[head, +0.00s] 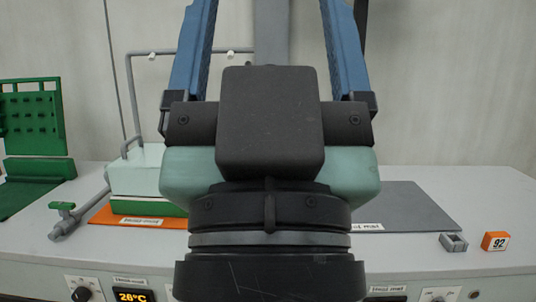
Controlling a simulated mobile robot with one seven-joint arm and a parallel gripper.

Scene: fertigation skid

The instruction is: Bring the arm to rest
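My gripper (268,8) fills the middle of the head view, close to the camera and in front of the bench. Its two blue fingers point up and stand wide apart. Their tips run to the top edge of the picture. I see nothing held between them; a grey upright post shows behind the gap. My dark wrist and gripper body hide the middle of the bench.
The bench holds a green pegboard (32,122), a green-handled valve (66,208), an orange mat (103,216), a pale box (133,174) with a grey pipe, a grey mat (425,205), a grey block (453,243) and an orange block (495,241) marked 92. Controls line the front.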

